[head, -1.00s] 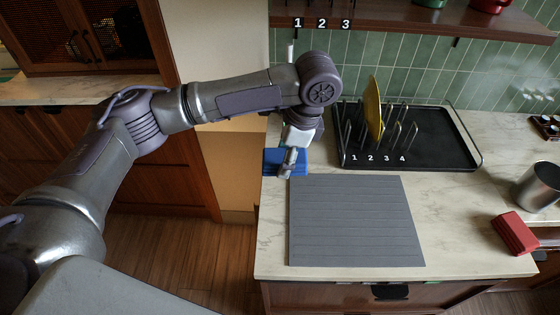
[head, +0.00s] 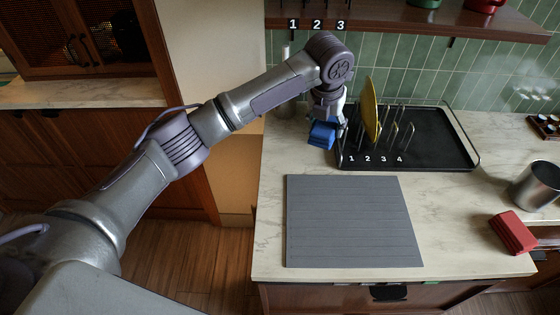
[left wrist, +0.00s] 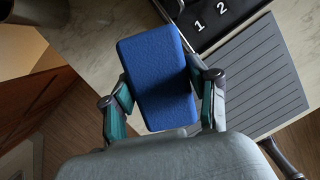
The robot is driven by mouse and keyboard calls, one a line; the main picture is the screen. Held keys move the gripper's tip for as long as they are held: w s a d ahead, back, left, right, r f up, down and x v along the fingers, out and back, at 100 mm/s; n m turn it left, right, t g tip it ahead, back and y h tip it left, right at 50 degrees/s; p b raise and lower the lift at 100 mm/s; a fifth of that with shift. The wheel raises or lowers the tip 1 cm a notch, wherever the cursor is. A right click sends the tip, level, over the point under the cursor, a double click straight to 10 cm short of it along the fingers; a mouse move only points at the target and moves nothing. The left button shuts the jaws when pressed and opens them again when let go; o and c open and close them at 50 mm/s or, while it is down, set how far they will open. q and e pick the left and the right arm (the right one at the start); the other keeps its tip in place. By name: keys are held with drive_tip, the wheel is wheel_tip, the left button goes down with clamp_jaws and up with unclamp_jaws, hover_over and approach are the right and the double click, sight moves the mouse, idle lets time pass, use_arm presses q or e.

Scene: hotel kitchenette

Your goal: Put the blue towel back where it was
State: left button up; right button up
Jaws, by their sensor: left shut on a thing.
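The blue towel (head: 322,135) is a folded block held in my left gripper (head: 326,122), above the counter at the left end of the black dish rack. In the left wrist view the towel (left wrist: 158,78) sits between the two fingers of my left gripper (left wrist: 165,100), which are shut on it. The towel looks tilted in the head view. The surface straight below it is partly hidden. My right gripper is not in view.
The black rack (head: 440,135) holds a yellow plate (head: 371,108) upright among wire slots numbered 1 to 4. A grey mat (head: 350,222) lies in front. A red folded towel (head: 513,233) and a metal cup (head: 535,185) stand at right. A numbered shelf (head: 400,16) hangs above.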

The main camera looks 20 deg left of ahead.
use_arm(q)
drive_tip(key=p, duration=0.4)
hover_over(281, 163)
drive_tip(key=f, duration=0.6)
drive_tip(key=shift+s+d, duration=0.15)
drive_tip(key=shift+s, duration=0.15)
drive_tip(key=shift+a+f, duration=0.15)
drive_tip(key=shift+a, duration=0.05)
wheel_tip(281, 163, down, 4)
drive_tip(key=shift+s+r+p, duration=0.1)
drive_tip(key=shift+r+p, duration=0.05)
drive_tip(key=shift+p, duration=0.35)
drive_tip(key=shift+f, duration=0.25)
drive_tip(key=o, duration=1)
drive_tip(key=shift+f, duration=0.15)
